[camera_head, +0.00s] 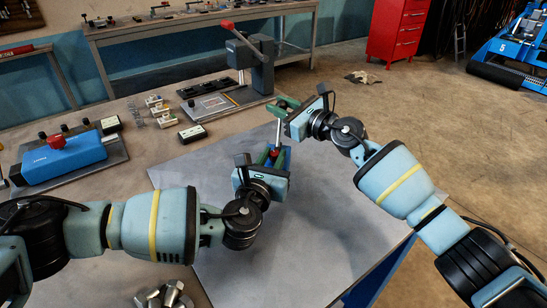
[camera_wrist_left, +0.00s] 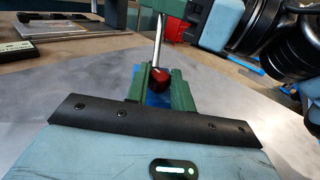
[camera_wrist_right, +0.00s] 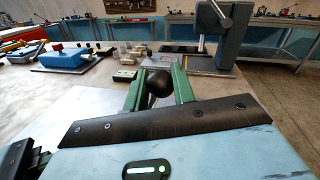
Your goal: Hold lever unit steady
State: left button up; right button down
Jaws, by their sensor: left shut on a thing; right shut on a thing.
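The lever unit shows as a small blue body (camera_head: 284,158) with an upright metal rod (camera_wrist_left: 159,35). In the left wrist view a dark red part (camera_wrist_left: 160,77) sits at the rod's foot, with blue (camera_wrist_left: 155,100) below it. My left gripper (camera_head: 269,155) is shut on the unit's lower part, its green fingers either side. My right gripper (camera_head: 284,106), above it, is shut on the black ball knob (camera_wrist_right: 158,82) at the rod's top. The fingers and gripper bodies hide much of the unit.
The unit is over a grey sheet (camera_head: 330,220) on the workbench. A blue box device (camera_head: 65,158) stands at left, a grey lever press (camera_head: 255,65) behind. Small blocks (camera_head: 160,108) and a black socket strip (camera_head: 192,133) lie between. Metal nuts (camera_head: 168,296) lie near front.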

dwell(0.5)
pick_arm(q)
jog(key=o, duration=1)
jog(key=shift+d+y, duration=0.1)
jog(key=shift+y, duration=0.2)
